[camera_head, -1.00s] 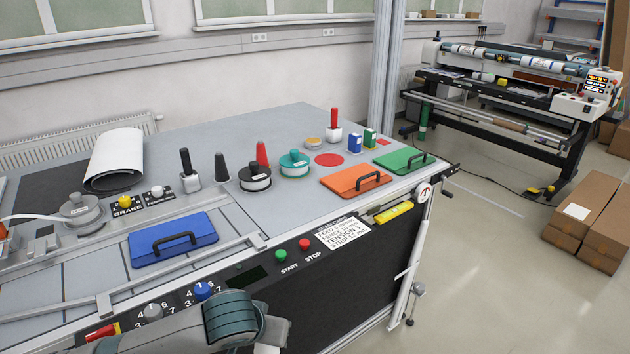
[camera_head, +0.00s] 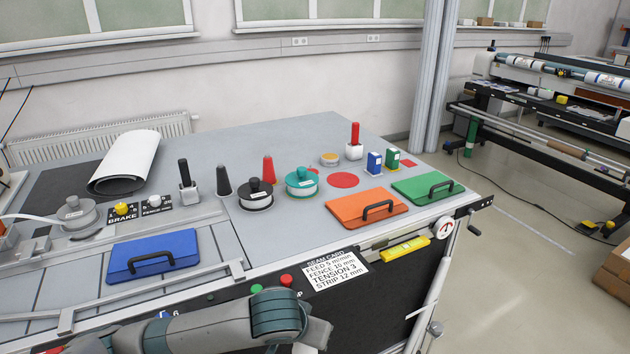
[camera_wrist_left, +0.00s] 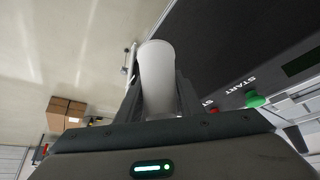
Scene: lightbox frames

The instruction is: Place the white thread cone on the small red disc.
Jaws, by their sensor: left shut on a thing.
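The white thread cone (camera_wrist_left: 158,75) is between the two fingers of my left gripper (camera_wrist_left: 158,98) in the left wrist view. The gripper is shut on it, in front of the black front panel of the bench. In the head view my left arm crosses the bottom edge, and the gripper and cone are out of that picture. A flat red disc (camera_head: 342,180) lies bare on the grey bench top, behind the orange pad. My right gripper is in neither view.
An orange pad (camera_head: 352,215) and a green pad (camera_head: 440,186) with black handles lie near the front edge. A teal spool (camera_head: 302,184), black spool (camera_head: 256,197), red cone (camera_head: 268,170) and dark cone (camera_head: 223,181) stand left of the disc. Blue and green boxes (camera_head: 374,165) stand behind right.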

